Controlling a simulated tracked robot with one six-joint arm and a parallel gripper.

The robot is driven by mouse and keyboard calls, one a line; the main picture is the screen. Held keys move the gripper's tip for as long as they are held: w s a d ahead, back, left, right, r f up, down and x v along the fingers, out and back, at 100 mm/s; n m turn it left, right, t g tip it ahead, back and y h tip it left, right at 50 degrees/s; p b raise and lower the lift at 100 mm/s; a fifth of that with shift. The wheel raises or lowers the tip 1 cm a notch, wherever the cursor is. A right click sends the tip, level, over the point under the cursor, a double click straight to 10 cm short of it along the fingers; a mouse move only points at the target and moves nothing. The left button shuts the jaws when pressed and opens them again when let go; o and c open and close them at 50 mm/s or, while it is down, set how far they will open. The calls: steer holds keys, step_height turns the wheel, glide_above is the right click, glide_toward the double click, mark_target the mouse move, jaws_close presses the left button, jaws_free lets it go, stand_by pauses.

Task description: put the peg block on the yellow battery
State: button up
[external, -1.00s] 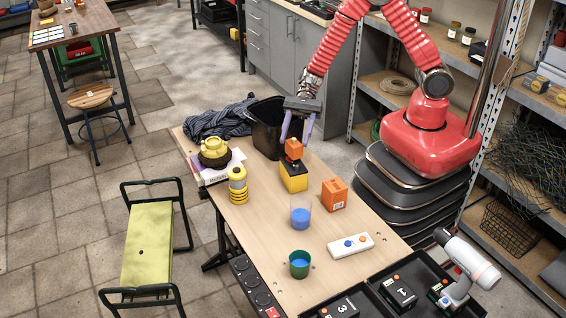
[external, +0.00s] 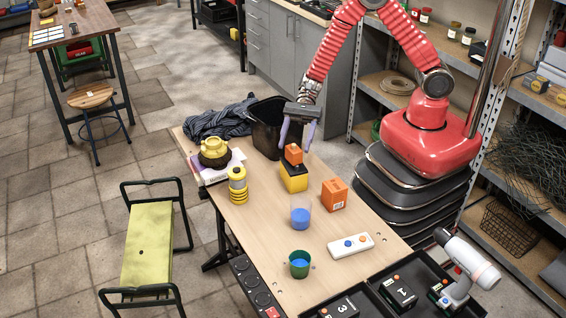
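A small orange block (external: 293,154), which I take to be the peg block, rests on top of the yellow battery (external: 294,182), a yellow box with a black top. The block looks slightly turned relative to the battery. My gripper (external: 295,145) is pointing down just above the block, its two grey-purple fingers spread wider than the block. The fingertips are near the block's upper sides, with a visible gap at the right; contact at the left is hard to tell.
A black bin (external: 268,128) stands close behind the battery. A white panel (external: 350,245) and green cup (external: 299,264) are nearer the front.

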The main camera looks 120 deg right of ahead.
steer(key=shift+o, duration=1.2)
steer(key=shift+r, duration=0.4)
steer(key=v, duration=1.2)
steer(key=shift+a, duration=0.1)
